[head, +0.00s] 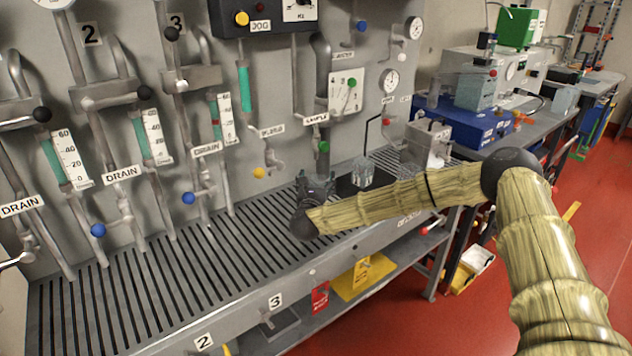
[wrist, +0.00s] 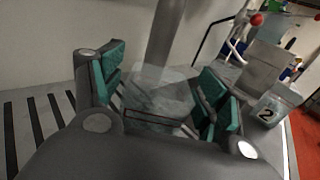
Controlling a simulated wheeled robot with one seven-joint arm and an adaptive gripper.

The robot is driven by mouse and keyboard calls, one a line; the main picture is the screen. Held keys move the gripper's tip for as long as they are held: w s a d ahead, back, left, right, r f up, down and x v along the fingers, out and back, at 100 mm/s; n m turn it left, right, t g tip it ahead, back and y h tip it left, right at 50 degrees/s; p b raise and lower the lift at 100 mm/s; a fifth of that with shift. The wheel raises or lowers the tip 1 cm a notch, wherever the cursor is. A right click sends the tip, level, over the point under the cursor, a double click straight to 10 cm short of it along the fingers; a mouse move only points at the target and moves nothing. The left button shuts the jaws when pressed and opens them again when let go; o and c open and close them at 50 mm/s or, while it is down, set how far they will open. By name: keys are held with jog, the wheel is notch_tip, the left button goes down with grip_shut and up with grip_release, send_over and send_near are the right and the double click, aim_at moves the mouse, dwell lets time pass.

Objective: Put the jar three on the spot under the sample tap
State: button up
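A clear glass jar (head: 362,173) stands upright on a dark square spot (head: 346,188) on the slatted bench, to the right of my gripper (head: 318,186) in the head view. No number is readable on it. In the wrist view the clear jar (wrist: 158,92) shows between and beyond my gripper's fingers (wrist: 158,98), below a grey pipe (wrist: 165,40). The fingers are spread apart, and no grip on the jar shows. The sample label (head: 317,119) and a green knob (head: 323,146) are on the wall piping above. A clear jar marked 2 (wrist: 268,110) stands farther right.
A grey box (head: 430,143) stands on the bench right of the clear jar. Wall pipes with blue and yellow knobs (head: 258,173) hang over the bench's back. The slatted bench top (head: 170,285) is clear to the left. A blue case (head: 465,122) lies farther right.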

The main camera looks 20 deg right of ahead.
jog(key=shift+r, duration=0.1)
jog(key=shift+r+p, duration=0.15)
jog(key=shift+p, duration=0.15)
jog(key=b+v, duration=0.3)
jog(key=v, duration=0.9)
dwell(2.0)
